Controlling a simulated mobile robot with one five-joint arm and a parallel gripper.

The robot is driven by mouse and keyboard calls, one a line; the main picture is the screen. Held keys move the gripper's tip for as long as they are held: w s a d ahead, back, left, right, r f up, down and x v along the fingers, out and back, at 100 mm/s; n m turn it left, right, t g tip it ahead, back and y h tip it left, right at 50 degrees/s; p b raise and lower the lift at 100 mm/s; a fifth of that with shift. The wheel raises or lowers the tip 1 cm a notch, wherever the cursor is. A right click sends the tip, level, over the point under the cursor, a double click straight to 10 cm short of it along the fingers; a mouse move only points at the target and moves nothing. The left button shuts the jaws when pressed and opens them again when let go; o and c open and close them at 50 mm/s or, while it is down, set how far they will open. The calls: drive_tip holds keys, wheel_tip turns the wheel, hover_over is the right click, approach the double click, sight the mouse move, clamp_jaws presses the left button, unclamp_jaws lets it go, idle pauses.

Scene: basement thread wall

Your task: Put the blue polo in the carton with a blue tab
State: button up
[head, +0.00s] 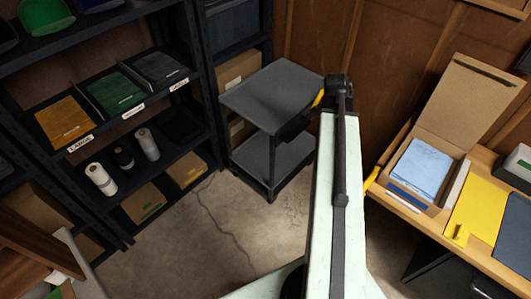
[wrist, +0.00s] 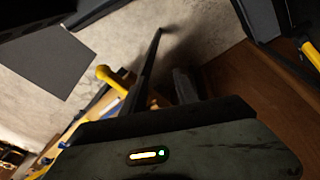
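A light blue folded garment (head: 420,170), which looks like the blue polo, lies flat inside an open cardboard carton (head: 449,165) on the workbench at the right. The carton's lid (head: 470,100) stands up at the back. A blue strip (head: 408,194) shows at its near side and looks like the blue tab. My gripper (head: 338,82) is at the far end of my raised arm, left of the carton and apart from it. Nothing is clearly seen held in it. Dark parts of it show in the wrist view, but its opening is unclear.
A dark two-tier cart (head: 272,95) stands beyond my arm, its top empty. The left shelf holds folded orange (head: 64,121), green (head: 117,92) and dark (head: 159,68) garments, spools and tabbed cartons. A yellow pad (head: 477,215) lies beside the carton. Floor (head: 200,245) is open.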

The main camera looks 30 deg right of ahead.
drive_tip(key=w+a+n, duration=0.3)
drive_tip(key=a+n, duration=0.3)
drive_tip(key=a, duration=0.7)
drive_tip(key=w+a+n+t+y, duration=0.1)
drive_tip(key=w+a+n, duration=0.3)
drive_tip(key=a+n, duration=0.3)
drive_tip(key=w+a+n+t+y, duration=0.1)
drive_tip(key=w+a+n, duration=0.3)
drive_tip(key=a, duration=1.4)
drive_tip(key=n, duration=0.2)
drive_tip(key=shift+a+f+n, duration=0.3)
drive_tip(key=shift+a, duration=0.05)
drive_tip(key=shift+d, duration=0.15)
